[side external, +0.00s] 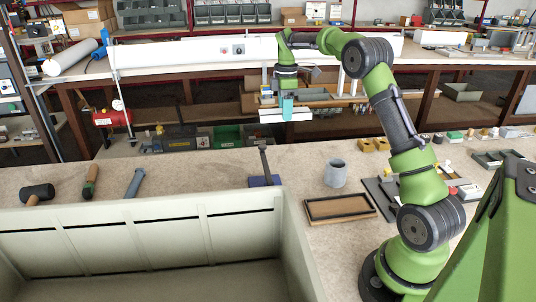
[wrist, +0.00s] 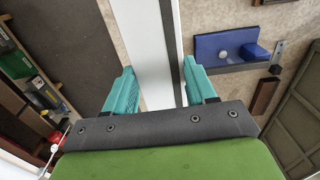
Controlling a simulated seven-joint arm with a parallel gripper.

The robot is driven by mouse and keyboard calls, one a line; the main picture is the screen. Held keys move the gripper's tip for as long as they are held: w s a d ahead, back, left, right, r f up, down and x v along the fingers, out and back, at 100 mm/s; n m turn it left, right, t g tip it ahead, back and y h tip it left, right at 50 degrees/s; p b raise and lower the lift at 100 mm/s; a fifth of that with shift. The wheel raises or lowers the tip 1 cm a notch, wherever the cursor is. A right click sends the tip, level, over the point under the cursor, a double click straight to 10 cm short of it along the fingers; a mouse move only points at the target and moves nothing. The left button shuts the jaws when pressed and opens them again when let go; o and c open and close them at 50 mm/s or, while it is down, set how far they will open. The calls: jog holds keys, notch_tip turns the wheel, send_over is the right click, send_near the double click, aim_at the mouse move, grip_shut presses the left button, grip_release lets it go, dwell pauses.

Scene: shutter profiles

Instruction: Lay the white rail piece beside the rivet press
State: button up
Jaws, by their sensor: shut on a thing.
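My gripper (side external: 287,108) is shut on the white rail piece (side external: 268,117) and holds it raised above the bench, toward its far edge. In the wrist view the rail (wrist: 148,45) runs between the two teal fingers of the gripper (wrist: 160,85) and out past the top edge of the picture. The rivet press, a blue base with a dark upright lever (side external: 265,180), stands on the bench below and nearer the side camera. In the wrist view its blue body (wrist: 232,50) is right of the rail, apart from it.
A large cream bin (side external: 200,205) fills the front left. A mallet (side external: 37,193) and other tools lie behind it. Bare bench shows left of the press.

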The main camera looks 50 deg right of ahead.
aim_at(269, 114)
jog(key=a, duration=0.2)
jog(key=w+a+n, duration=0.1)
jog(key=a, duration=0.1)
jog(key=a+n, duration=0.1)
jog(key=a, duration=0.1)
jog(key=shift+w+f, duration=0.2)
jog(key=shift+w, duration=0.2)
jog(key=w+a+f+n, duration=0.1)
jog(key=a+f+n, duration=0.2)
jog(key=a+n, duration=0.55)
jog(key=a+f+n, duration=0.4)
jog(key=a+n, duration=0.3)
jog(key=a, duration=0.2)
jog(key=shift+n, duration=0.25)
jog(key=f, duration=0.9)
jog(key=shift+w+d+f, duration=0.2)
jog(key=shift+d+f, duration=0.05)
jog(key=shift+f, duration=0.15)
jog(key=o, duration=1.1)
jog(key=shift+c, duration=0.2)
